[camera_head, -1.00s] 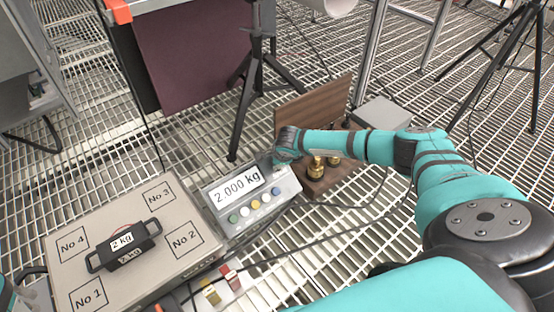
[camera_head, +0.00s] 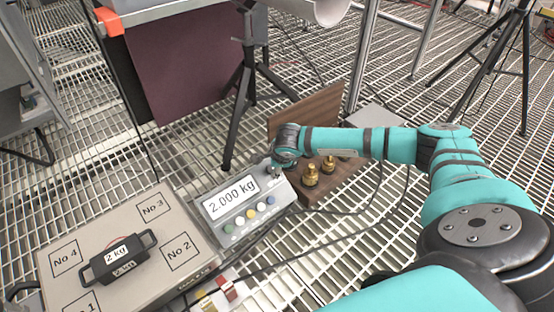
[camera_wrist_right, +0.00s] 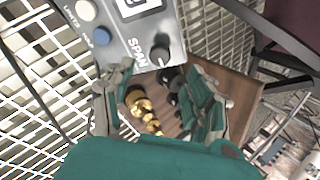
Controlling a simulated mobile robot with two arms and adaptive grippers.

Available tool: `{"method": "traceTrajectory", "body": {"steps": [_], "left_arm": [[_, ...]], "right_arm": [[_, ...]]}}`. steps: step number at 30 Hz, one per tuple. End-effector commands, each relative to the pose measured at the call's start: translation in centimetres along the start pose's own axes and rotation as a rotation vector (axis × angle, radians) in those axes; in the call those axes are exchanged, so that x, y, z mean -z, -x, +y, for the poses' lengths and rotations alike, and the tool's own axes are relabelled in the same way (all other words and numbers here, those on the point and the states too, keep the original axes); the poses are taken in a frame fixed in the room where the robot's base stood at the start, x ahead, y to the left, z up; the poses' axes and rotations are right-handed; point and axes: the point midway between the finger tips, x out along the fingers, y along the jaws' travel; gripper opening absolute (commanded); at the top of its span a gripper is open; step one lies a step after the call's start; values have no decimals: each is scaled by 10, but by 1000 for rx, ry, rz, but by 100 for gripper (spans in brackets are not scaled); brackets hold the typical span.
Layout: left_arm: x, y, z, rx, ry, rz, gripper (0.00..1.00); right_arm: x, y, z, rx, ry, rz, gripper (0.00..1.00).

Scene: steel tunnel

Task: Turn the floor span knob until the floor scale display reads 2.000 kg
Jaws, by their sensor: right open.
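The floor scale display (camera_head: 232,195) reads 2.000 kg on a grey box with several coloured buttons. The black span knob (camera_wrist_right: 161,55) sits beside the SPAN label in the right wrist view. My right gripper (camera_wrist_right: 156,88) is open, its two fingers apart on either side below the knob, with nothing between the tips. In the head view its wrist hangs over the far right corner of the display box, which hides the knob there. A black 2 kg weight (camera_head: 117,258) rests on the scale platform (camera_head: 165,238), among squares marked No 1 to No 4. My left gripper is not seen.
A wooden stand (camera_head: 309,118) with brass weights (camera_head: 311,176) stands right of the display box. A black tripod (camera_head: 238,100) stands behind it. Cables and a red connector (camera_head: 228,287) lie in front on the grated floor.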

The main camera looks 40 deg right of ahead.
Motion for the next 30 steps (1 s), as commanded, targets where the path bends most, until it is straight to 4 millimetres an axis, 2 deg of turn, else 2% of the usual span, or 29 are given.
{"method": "traceTrajectory", "body": {"steps": [3, 9, 26, 29, 30], "left_arm": [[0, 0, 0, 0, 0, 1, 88], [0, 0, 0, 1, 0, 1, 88], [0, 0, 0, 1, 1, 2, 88], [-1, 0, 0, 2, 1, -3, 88], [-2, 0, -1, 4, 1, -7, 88]], "right_arm": [[0, 21, 0, 1, 0, -1, 55], [0, 40, 0, 0, 0, 0, 55], [0, 42, 0, -1, 0, 0, 55], [-6, 43, 9, -25, -6, -14, 55], [-13, 44, 18, -53, -13, -29, 55]]}}
